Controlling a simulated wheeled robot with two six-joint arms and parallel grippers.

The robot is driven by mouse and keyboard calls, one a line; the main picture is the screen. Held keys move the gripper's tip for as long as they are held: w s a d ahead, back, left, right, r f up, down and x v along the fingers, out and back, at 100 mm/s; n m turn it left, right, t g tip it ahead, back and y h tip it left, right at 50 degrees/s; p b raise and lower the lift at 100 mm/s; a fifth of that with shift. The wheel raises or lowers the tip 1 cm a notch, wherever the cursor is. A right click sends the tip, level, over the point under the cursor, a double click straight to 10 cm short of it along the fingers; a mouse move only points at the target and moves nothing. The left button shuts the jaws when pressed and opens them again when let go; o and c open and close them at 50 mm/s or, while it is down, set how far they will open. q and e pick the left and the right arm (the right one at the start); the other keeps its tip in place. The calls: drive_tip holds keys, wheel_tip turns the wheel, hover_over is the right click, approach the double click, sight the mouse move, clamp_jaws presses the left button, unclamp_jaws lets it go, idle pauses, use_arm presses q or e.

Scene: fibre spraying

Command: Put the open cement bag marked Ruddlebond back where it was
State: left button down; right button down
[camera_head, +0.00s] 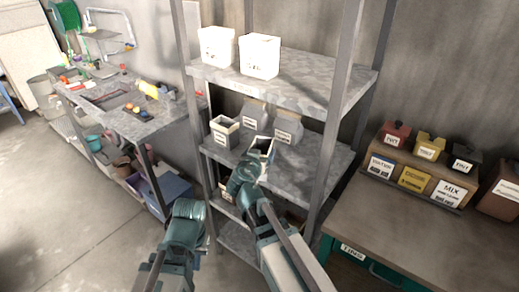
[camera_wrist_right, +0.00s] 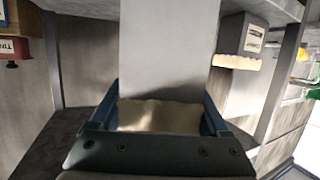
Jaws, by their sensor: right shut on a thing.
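An open bag (camera_head: 262,154) with a pale rim is in my right gripper (camera_head: 248,172), at the middle shelf's front edge. Its label is too small to read. In the right wrist view my right gripper (camera_wrist_right: 160,118) is shut on this bag (camera_wrist_right: 168,50), which fills the space between the blue fingers. I cannot tell whether its base touches the shelf. My left gripper (camera_head: 189,212) is low, left of the shelf's front; its fingertips do not show clearly.
The middle shelf (camera_head: 322,158) also holds another open grey bag (camera_head: 224,131) at left and two closed-looking bags (camera_head: 256,113) (camera_head: 288,126) behind. Two white containers (camera_head: 217,46) (camera_head: 260,56) stand on the top shelf. Metal posts (camera_head: 335,110) flank the shelves. A bench (camera_head: 420,225) is at right.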

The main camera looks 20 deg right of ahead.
drive_tip(key=w+d+f, duration=0.1)
drive_tip(key=w+d, duration=0.1)
drive_tip(key=w, duration=0.8)
drive_tip(key=shift+b, duration=0.35)
drive_tip(key=shift+d, duration=0.15)
drive_tip(key=f+b, duration=0.1)
drive_tip(key=f, duration=0.1)
drive_tip(key=w+f+b, duration=0.1)
drive_tip(key=b, duration=0.1)
drive_tip(key=shift+d+f+b, duration=0.1)
drive_tip(key=shift+f+b, duration=0.2)
drive_tip(key=shift+f, duration=0.05)
drive_tip(key=shift+f, duration=0.2)
unclamp_jaws()
drive_tip(key=shift+r, duration=0.3)
drive_tip(key=p+v, duration=0.3)
drive_tip(key=v, duration=0.9)
